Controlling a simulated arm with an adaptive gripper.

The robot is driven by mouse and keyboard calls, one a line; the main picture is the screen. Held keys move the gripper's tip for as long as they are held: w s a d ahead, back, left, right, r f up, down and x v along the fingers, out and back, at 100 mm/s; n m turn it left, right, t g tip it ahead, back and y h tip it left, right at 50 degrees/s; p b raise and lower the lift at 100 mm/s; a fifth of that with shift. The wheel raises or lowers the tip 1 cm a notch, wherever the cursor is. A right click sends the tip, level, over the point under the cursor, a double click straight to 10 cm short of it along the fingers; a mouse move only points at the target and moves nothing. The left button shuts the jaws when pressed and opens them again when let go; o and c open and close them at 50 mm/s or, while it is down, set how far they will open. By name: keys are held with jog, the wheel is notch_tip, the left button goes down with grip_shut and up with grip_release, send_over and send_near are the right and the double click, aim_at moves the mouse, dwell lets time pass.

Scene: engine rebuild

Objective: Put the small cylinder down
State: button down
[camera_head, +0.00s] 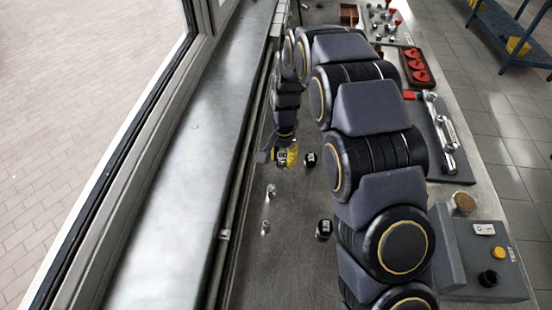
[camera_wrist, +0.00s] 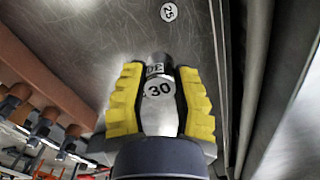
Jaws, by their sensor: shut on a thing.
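The small cylinder (camera_wrist: 158,90) is a silvery metal piece marked "30". In the wrist view it sits between the yellow ribbed fingers of my gripper (camera_wrist: 160,98), which is shut on it. Its far end carries a second, upside-down marking and points toward the metal bench. I cannot tell whether that end touches the bench. In the head view my gripper (camera_head: 285,156) is low over the bench near its left edge, and its yellow fingers mostly hide the cylinder.
A black-topped piece (camera_head: 310,158) stands just right of my gripper, and another (camera_head: 324,229) stands nearer. Two small silver pieces (camera_head: 270,191) (camera_head: 265,228) stand along the left. A round "25" label (camera_wrist: 169,12) shows in the wrist view. A window ledge (camera_head: 185,165) borders the bench.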

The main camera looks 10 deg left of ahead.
jog(key=w+f, duration=0.2)
jog(key=w+a+f, duration=0.1)
jog(key=w+f, duration=0.1)
jog(key=w+a+f, duration=0.1)
jog(key=w+f, duration=0.1)
jog(key=shift+w, duration=0.15)
jog(key=shift+w+a+f, duration=0.15)
jog(key=shift+w+f, duration=0.2)
jog(key=shift+f, duration=0.1)
jog(key=shift+w+f, duration=0.1)
jog(key=shift+f, duration=1.55)
jog(key=shift+f, duration=0.1)
jog(key=c, duration=0.9)
grip_release()
jog(key=shift+o, duration=0.2)
